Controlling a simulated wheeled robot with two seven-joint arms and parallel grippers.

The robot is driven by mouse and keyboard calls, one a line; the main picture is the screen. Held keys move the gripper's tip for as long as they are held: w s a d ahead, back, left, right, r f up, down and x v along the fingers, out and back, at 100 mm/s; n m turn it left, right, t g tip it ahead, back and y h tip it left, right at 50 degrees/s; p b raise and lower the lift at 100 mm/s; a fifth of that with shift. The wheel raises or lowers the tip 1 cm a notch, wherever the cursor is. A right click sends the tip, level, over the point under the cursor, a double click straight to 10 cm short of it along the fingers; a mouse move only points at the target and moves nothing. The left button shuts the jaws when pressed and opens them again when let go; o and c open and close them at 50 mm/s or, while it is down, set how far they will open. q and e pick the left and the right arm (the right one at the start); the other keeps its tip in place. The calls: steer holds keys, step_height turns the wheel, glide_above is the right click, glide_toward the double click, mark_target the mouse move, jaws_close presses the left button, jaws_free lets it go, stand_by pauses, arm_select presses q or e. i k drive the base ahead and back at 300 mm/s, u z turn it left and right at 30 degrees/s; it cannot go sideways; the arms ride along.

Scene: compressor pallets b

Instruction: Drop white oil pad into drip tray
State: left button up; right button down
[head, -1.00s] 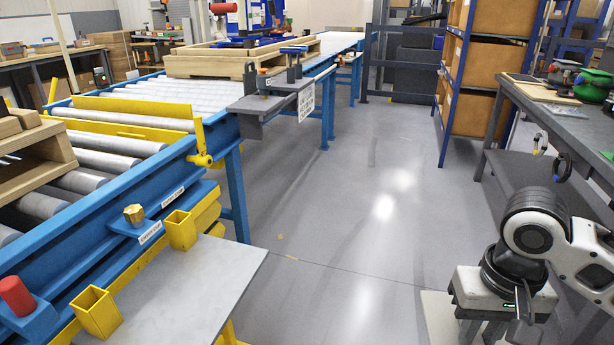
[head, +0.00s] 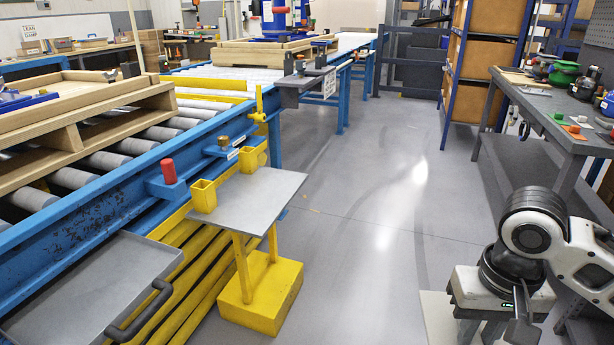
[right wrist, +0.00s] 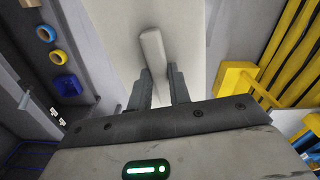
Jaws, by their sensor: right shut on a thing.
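A shallow grey tray (head: 92,285) with a raised rim and a dark handle is at the lower left of the head view, beside the conveyor. Its visible inside is empty and its left end is cut off. In the head view my right arm is at the lower right, well away from the tray. In the right wrist view my right gripper (right wrist: 161,82) is shut on a pale, elongated piece, seemingly the white oil pad (right wrist: 152,50). The pad sticks out beyond the fingertips. My left gripper is out of view.
A grey plate (head: 250,197) on a yellow stand (head: 262,293) is right of the tray. The blue roller conveyor (head: 110,180) carries a wooden pallet (head: 70,130) and has a red knob (head: 168,171). A workbench (head: 550,105) is at right. The middle floor is clear.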

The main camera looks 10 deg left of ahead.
mark_target(102, 284)
steer(key=u, duration=1.9)
steer(key=i, duration=1)
steer(key=u, duration=0.05)
